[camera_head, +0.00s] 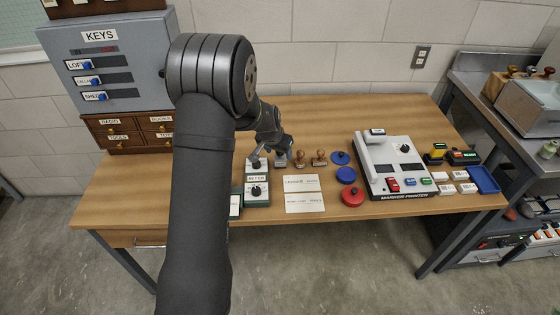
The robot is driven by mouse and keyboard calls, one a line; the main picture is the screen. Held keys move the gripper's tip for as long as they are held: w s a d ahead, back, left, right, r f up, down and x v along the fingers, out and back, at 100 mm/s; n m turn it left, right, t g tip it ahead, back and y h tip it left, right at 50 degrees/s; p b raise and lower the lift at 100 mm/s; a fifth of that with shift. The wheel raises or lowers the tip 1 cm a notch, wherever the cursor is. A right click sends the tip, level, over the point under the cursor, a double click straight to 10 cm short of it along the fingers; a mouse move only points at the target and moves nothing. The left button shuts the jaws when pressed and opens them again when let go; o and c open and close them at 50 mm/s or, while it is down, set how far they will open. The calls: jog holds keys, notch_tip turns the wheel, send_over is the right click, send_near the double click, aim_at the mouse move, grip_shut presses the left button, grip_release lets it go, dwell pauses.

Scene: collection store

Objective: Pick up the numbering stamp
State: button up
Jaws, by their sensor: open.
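My gripper (269,155) is low over the wooden table, behind the dark green METER box (257,191), with its fingers apart. A small grey metallic item (281,162) stands at its right finger, partly covered by it; it may be the numbering stamp, but it is too small to be sure. I cannot tell whether the finger touches it. Two wooden-handled stamps (300,159) (320,158) stand upright just to the right, apart from the gripper.
White cards (302,194) lie in front of the stamps. Blue and red round pads (352,196) lie to the right, then the marker printer (392,165) and a blue tray (484,179). The grey KEYS cabinet (110,62) and wooden drawers (128,130) stand at left. The back middle tabletop is clear.

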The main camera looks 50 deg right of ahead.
aim_at(280, 157)
jog(key=shift+x, duration=2.6)
jog(key=shift+w, duration=0.2)
jog(key=c, duration=0.7)
jog(key=shift+r, duration=0.15)
